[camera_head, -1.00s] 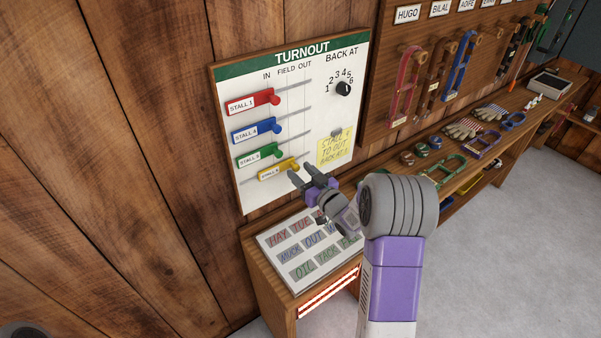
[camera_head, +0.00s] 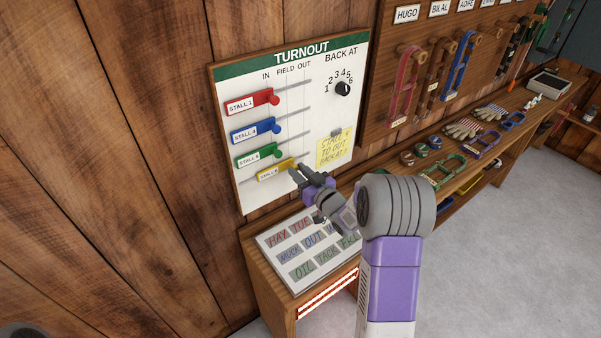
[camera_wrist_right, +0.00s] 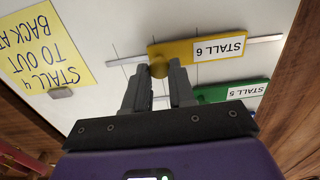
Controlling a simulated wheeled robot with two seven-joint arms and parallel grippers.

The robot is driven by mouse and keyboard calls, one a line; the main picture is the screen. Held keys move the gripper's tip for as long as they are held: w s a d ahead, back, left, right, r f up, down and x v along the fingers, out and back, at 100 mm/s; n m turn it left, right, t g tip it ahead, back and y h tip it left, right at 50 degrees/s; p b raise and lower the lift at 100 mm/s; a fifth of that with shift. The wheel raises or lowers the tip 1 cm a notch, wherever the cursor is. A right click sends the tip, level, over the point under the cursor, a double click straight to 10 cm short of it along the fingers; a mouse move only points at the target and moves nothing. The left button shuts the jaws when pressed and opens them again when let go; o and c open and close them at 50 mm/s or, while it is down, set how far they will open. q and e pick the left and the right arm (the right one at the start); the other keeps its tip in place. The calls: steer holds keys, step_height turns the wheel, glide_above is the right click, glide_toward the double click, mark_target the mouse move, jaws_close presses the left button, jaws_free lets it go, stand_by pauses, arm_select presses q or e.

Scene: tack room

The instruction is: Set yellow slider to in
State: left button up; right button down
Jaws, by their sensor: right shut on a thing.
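The yellow slider (camera_head: 275,171), labelled STALL 6, is the lowest slider on the white turnout board (camera_head: 304,115). It also shows in the wrist view (camera_wrist_right: 182,51), with its round knob (camera_wrist_right: 158,69) between my fingertips. In the head view its knob end sits further right than the knobs of the sliders above it. My right gripper (camera_head: 297,172) is shut on the yellow slider's knob, partly hiding it in the head view. My left gripper is not in view.
The green slider (camera_head: 257,157) is close above the yellow one; blue (camera_head: 253,131) and red (camera_head: 250,104) sliders are higher. A dial (camera_head: 343,88) and yellow note (camera_head: 335,148) are to the right. A lettered board (camera_head: 290,270) lies on the bench below.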

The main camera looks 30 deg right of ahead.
mark_target(273, 171)
steer(key=a+b, duration=0.1)
steer(key=a, duration=0.1)
steer(key=a+b, duration=0.1)
steer(key=a, duration=0.2)
steer(key=shift+s+a+b, duration=0.2)
steer(key=shift+a+b, duration=0.15)
steer(key=shift+b, duration=0.05)
steer(key=c, duration=0.9)
jaws_free()
steer(key=shift+a, duration=0.15)
steer(key=shift+c, duration=0.2)
steer(key=shift+s, duration=0.15)
